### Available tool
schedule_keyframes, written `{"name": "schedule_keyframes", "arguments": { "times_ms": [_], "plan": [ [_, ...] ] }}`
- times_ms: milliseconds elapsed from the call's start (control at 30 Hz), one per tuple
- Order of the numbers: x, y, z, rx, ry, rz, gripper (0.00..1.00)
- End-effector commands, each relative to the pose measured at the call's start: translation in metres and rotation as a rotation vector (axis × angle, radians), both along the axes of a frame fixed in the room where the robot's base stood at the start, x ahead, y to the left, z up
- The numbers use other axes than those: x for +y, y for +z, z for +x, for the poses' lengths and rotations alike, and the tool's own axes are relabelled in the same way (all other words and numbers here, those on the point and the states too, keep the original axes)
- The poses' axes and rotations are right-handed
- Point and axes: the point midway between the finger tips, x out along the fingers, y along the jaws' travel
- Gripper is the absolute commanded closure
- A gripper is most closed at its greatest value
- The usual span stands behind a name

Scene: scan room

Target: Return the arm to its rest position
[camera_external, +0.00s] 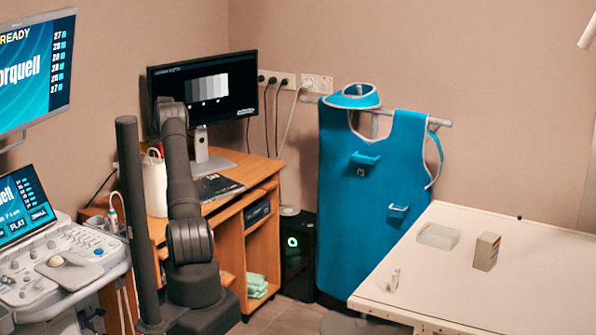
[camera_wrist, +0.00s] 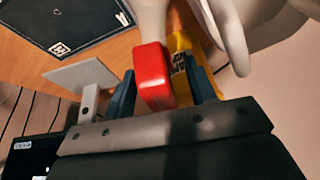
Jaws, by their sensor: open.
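My dark grey arm stands upright on its base in the external view, at the left of centre and in front of the wooden desk. My gripper is hidden behind the arm there. In the wrist view my gripper (camera_wrist: 160,65) shows two dark blue fingers set apart. A red block-like thing (camera_wrist: 153,78) appears between them, with a yellow item with dark lettering (camera_wrist: 187,48) behind it. I cannot tell whether the fingers touch either one; the jaws are open.
The wooden desk (camera_external: 262,168) bears a monitor (camera_external: 235,88) and a white container (camera_external: 155,185) close to my arm. An ultrasound console (camera_external: 60,262) is at left. A blue apron (camera_external: 350,210) hangs on the wall. The pale table (camera_external: 500,285) at right bears small boxes.

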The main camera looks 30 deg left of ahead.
Motion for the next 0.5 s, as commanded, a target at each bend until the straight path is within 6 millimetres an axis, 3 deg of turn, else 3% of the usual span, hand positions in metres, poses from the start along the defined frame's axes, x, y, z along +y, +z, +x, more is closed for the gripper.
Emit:
{"name": "schedule_keyframes", "arguments": {
  "times_ms": [33,500],
  "plan": [
    [-0.004,0.019,0.000,-0.007,-0.002,0.007,0.49],
    [-0.038,0.106,-0.014,-0.006,-0.001,0.006,0.49]
  ]
}}
